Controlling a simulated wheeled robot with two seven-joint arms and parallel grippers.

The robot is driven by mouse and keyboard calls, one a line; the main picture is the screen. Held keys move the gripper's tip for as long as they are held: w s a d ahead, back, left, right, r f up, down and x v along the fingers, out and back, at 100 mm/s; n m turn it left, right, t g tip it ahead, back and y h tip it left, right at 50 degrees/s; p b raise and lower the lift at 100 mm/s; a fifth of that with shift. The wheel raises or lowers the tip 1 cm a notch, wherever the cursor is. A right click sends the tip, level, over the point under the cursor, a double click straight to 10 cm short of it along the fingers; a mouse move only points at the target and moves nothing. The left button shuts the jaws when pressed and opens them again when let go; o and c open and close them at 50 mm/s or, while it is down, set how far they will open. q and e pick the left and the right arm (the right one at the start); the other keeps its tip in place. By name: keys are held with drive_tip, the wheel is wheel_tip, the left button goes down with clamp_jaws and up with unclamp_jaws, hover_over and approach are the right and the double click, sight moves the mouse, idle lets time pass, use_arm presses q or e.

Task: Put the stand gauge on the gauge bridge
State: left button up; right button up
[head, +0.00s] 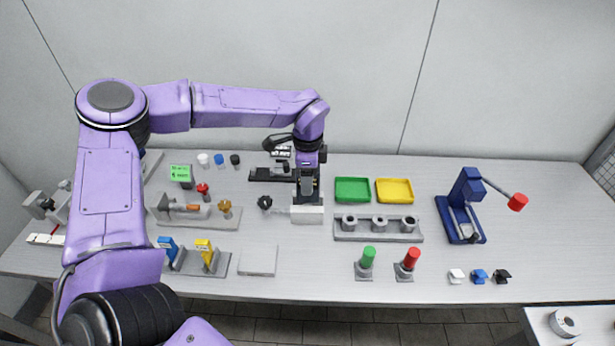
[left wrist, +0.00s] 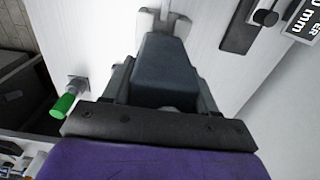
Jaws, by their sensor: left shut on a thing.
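My left gripper (head: 307,196) points down at the middle of the table and is shut on a pale grey block (head: 308,214) with a thin rod and a black round dial (head: 265,203) to its left. I take this for the stand gauge. In the left wrist view the pale block (left wrist: 150,20) shows beyond the dark fingers (left wrist: 165,75), which hide most of it. The block is at or close to the table; I cannot tell if it touches. I cannot tell for sure which thing is the gauge bridge. My right gripper is not in view.
A grey holder with several round sockets (head: 378,236) is right of the gripper, with green (head: 352,190) and yellow (head: 394,190) trays behind. A black measuring device (head: 268,174) stands close behind left. A flat plate (head: 258,261) lies in front. A blue press (head: 463,205) stands right.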

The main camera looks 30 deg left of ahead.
use_arm(q)
drive_tip(key=shift+f, duration=1.1)
drive_tip(key=o, duration=1.2)
drive_tip(key=shift+r, duration=0.3)
drive_tip(key=shift+w+r, duration=0.1)
drive_tip(key=shift+r, duration=0.3)
wheel_tip(320, 180, up, 11)
drive_tip(key=shift+r+b, duration=0.1)
drive_tip(key=shift+b, duration=1.1)
